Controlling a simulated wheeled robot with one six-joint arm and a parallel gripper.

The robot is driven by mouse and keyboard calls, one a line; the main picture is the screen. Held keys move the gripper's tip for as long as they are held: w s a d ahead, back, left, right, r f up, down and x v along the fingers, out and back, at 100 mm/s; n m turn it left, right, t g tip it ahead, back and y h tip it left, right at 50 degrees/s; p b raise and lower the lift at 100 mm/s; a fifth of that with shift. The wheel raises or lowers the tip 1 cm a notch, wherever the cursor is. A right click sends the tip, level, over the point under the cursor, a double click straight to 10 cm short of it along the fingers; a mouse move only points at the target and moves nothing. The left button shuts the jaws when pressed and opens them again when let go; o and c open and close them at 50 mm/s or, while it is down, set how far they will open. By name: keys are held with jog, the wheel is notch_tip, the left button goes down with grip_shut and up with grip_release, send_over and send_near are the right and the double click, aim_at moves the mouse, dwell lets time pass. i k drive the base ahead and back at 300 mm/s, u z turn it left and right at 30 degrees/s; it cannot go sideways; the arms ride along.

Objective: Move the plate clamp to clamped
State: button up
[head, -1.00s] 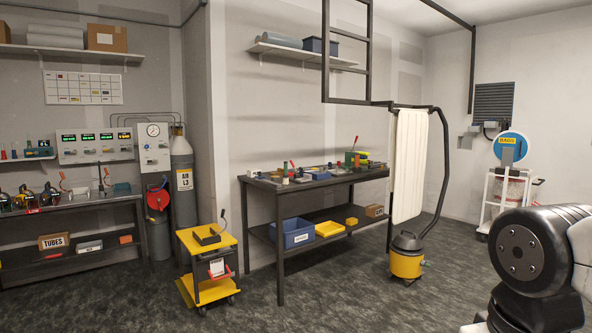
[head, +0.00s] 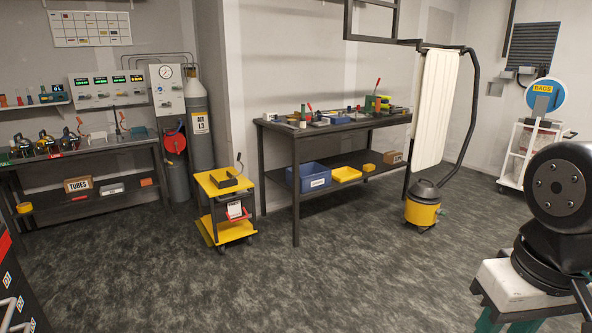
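I cannot pick out the plate clamp with certainty at this distance. Small tools with upright levers stand on the left bench (head: 107,146), and others with red handles lie on the middle bench (head: 276,126). A yellow cart (head: 236,230) between the benches carries a dark angular fixture (head: 228,181) with a thin upright handle beside it. Whether any of these is the plate clamp, and how its lever stands, is too small to tell. My gripper is outside the view; only a part of my arm shows at the right edge.
A yellow vacuum (head: 421,211) stands by a white curtain (head: 433,108) at the right end of the middle bench. A grey gas cylinder (head: 201,132) stands behind the yellow cart. A dark cabinet (head: 18,290) is at the lower left edge. The floor in front is clear.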

aim_at(313, 116)
jog(key=z, duration=0.25)
jog(key=i, duration=4.6)
jog(key=u, duration=0.55)
jog(key=i, duration=0.75)
jog(key=u, duration=0.15)
